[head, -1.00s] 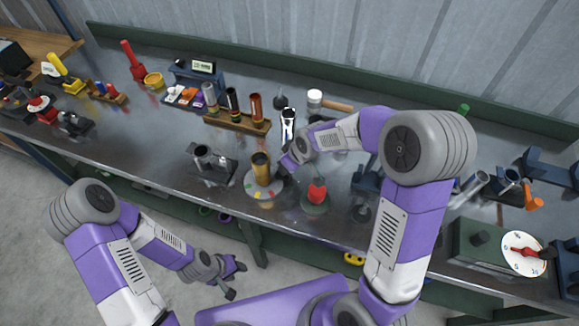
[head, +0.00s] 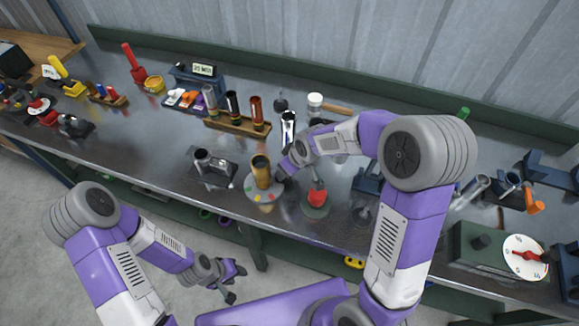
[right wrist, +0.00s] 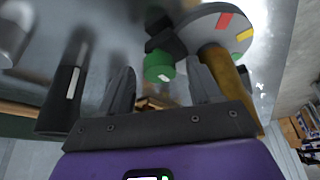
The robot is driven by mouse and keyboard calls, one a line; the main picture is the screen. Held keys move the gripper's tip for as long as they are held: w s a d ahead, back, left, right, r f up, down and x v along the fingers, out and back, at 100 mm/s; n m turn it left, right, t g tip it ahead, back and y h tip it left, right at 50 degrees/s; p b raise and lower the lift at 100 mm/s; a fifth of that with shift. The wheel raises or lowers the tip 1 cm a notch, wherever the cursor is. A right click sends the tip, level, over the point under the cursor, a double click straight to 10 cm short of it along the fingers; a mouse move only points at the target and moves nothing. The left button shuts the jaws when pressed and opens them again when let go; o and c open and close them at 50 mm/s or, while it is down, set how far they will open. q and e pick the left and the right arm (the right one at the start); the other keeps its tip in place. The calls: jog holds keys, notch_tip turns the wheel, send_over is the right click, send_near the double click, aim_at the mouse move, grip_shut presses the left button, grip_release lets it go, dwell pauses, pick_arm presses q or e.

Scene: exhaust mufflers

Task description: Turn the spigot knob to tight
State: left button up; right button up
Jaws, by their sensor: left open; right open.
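A brass upright cylinder (head: 261,172) stands on a round grey base (head: 252,192) with coloured marks near the bench's front edge. In the right wrist view the base (right wrist: 207,18) shows red and yellow marks beside the brass cylinder (right wrist: 222,68). A dark part with a green end (right wrist: 159,66) sticks out from it; I take it for the spigot knob. My right gripper (right wrist: 158,72) is open, with the green end between its fingertips in the picture; contact cannot be told. In the head view its fingers are mostly hidden by my arm. My left gripper (head: 236,284) is open and empty, below the bench's front edge.
A red knob on a green round base (head: 316,198) stands just right of the brass cylinder. A grey metal fixture (head: 212,165) stands to its left. A wooden rack of tubes (head: 237,122) is behind. A dial box (head: 483,243) sits at the right.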

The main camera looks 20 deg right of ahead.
jog(key=p+v, duration=0.1)
jog(key=v, duration=0.6)
jog(key=shift+r, duration=0.25)
jog(key=shift+s, duration=0.1)
